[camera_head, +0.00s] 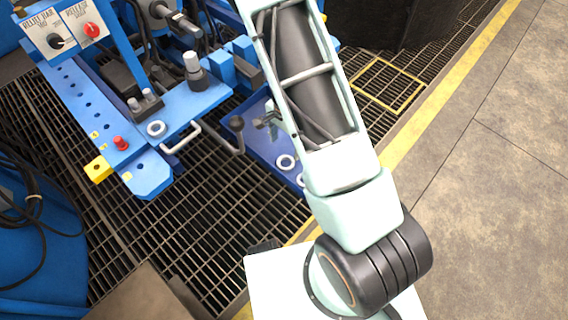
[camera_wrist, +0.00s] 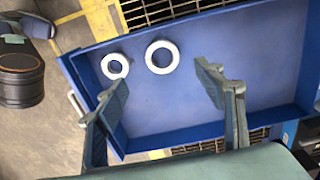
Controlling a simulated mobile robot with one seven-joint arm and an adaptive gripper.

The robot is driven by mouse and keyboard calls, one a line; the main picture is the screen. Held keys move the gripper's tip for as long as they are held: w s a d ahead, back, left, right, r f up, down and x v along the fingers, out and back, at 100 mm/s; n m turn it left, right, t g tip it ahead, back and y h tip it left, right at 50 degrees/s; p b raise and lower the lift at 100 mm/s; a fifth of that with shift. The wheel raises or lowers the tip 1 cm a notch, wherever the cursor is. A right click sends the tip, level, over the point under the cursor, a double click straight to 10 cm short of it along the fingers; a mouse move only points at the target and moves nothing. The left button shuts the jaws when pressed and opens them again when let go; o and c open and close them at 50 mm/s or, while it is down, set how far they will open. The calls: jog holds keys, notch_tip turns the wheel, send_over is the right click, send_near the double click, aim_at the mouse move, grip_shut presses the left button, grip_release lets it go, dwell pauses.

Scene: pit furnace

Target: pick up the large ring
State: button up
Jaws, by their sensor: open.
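Two pale rings lie flat, side by side, in a blue tray (camera_wrist: 250,55) in the wrist view. The right one looks slightly bigger and is likely the large ring (camera_wrist: 175,61); the smaller ring (camera_wrist: 105,66) lies left of it, near the tray's left wall. My gripper (camera_wrist: 161,77) is open and empty over the tray. Its fingers point toward the rings, with the large ring ahead of the gap and apart from both fingers. In the head view one ring (camera_head: 279,162) shows in the tray, the other is partly covered by my arm, and my gripper is mostly hidden.
A blue machine (camera_head: 150,175) with knobs, a bent handle and another ring (camera_head: 149,128) stands left of the tray. Dark floor grating (camera_head: 210,215) lies below. Open concrete floor (camera_head: 490,190) lies right.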

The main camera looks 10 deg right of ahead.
jog(key=b, duration=0.2)
send_over(286, 164)
jog(key=f, duration=0.4)
jog(key=shift+s+a+f, duration=0.1)
jog(key=shift+s+f, duration=0.05)
jog(key=shift+s, duration=0.15)
jog(key=f, duration=0.2)
jog(key=f+b, duration=0.1)
jog(key=f, duration=0.1)
jog(key=f+b, duration=0.1)
jog(key=f, duration=0.1)
jog(key=shift+w, duration=0.3)
jog(key=shift+r, duration=0.15)
jog(key=c, duration=1.4)
jog(key=shift+r, duration=0.1)
jog(key=shift+r, duration=0.55)
notch_tip(286, 164, up, 3)
jog(key=shift+s+f+p, duration=0.15)
jog(key=shift+p, duration=0.65)
jog(key=s+d+r+p, duration=0.2)
jog(key=s+d+r, duration=0.2)
jog(key=s+r, duration=0.5)
jog(key=s, duration=0.4)
jog(key=shift+d, duration=0.15)
